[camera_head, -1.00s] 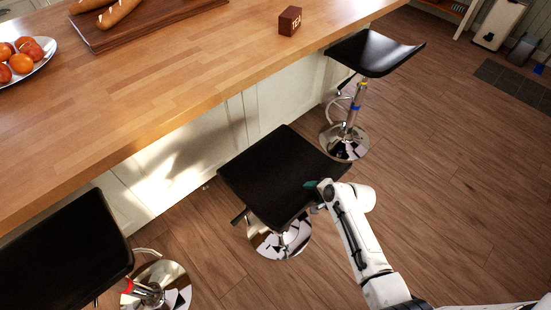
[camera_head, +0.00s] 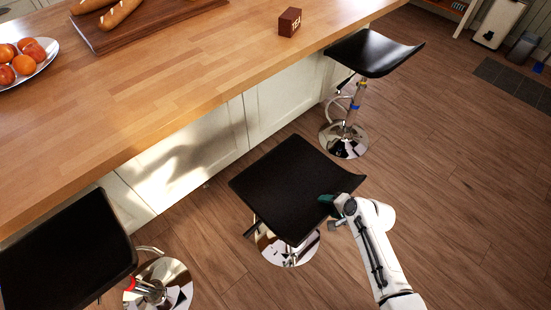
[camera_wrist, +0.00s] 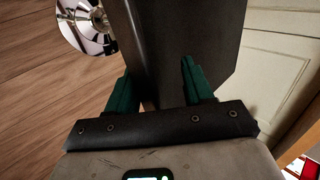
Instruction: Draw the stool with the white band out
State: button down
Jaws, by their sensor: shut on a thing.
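The middle stool has a black seat (camera_head: 292,185) and a round chrome base (camera_head: 290,250). It stands upright on the floor, out in front of the island. Its post is mostly hidden under the seat, and I see no white band on it. My gripper (camera_head: 332,203) is at the seat's right edge, with its teal fingers shut on that edge. In the wrist view the dark seat (camera_wrist: 190,40) passes between the two fingers (camera_wrist: 160,92), and a chrome base (camera_wrist: 88,25) shows at upper left.
A stool with a red band (camera_head: 130,284) stands at lower left. A stool with blue and yellow bands (camera_head: 356,103) stands at the island's far end. The wooden island top (camera_head: 180,90) runs along the left. Open wooden floor (camera_head: 455,200) lies to the right.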

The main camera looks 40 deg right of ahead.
jog(key=shift+s+f, duration=0.25)
jog(key=shift+s, duration=0.6)
jog(key=shift+s+f, duration=0.2)
jog(key=shift+s, duration=1.55)
jog(key=shift+s+p, duration=0.3)
jog(key=shift+s, duration=0.35)
jog(key=c, duration=0.7)
grip_release()
jog(key=o, duration=0.7)
jog(key=shift+w+r, duration=0.15)
jog(key=shift+w, duration=0.15)
